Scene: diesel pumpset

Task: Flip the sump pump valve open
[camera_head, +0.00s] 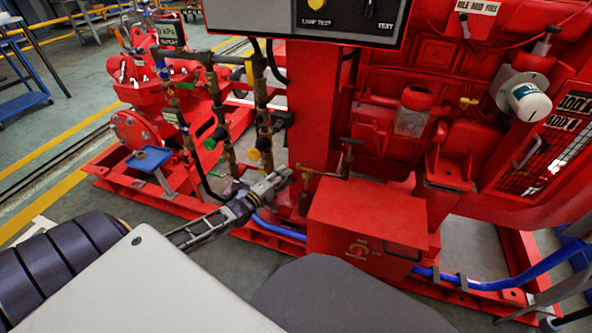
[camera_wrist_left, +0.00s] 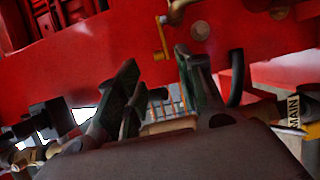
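A small brass pipe with a valve-like fitting and dark handle (camera_head: 347,158) stands beside the red column, above the red box (camera_head: 367,215). I cannot tell for sure that this is the sump pump valve. My left gripper (camera_head: 278,184) reaches in from the left, its tips left of this pipe and apart from the handle. In the left wrist view its two dark fingers (camera_wrist_left: 163,88) are spread with nothing gripped between them. A thin brass lever (camera_wrist_left: 162,38) shows beyond the fingertips against the red metal. My right gripper is not in view.
Vertical brass pipes with valves (camera_head: 262,130) stand left of the column, close to my left gripper. A blue hose (camera_head: 277,229) runs low along the red base frame. A control panel (camera_head: 345,18) overhangs above. Open floor lies at the left.

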